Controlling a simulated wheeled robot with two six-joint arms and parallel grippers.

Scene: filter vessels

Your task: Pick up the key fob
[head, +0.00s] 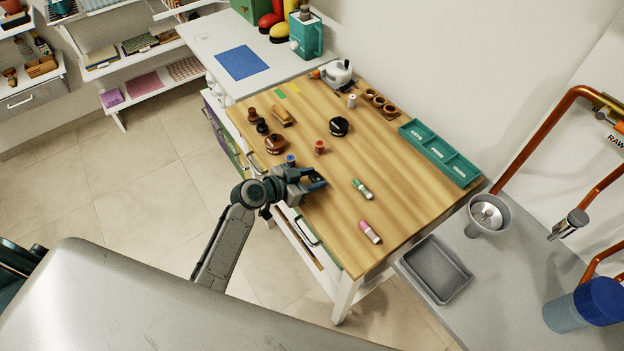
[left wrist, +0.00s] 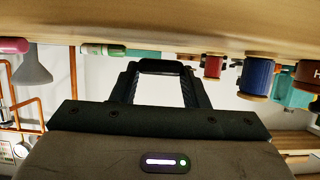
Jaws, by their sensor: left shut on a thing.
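My left gripper (head: 316,183) is low over the front left part of the wooden table (head: 400,240). In the left wrist view its two fingers (left wrist: 160,70) stand apart, with a thin dark thing bridging their tips. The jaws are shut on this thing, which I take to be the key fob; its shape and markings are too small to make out. No other key fob shows on the table. The left wrist view has the tabletop along its upper edge, close to the fingertips. My right gripper is not in view.
A blue spool (head: 290,160) and a red spool (head: 320,147) stand just behind the gripper. A green-and-white tube (head: 362,189) and a pink one (head: 370,232) lie to its right. A teal divided tray (head: 440,153) sits at the right edge.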

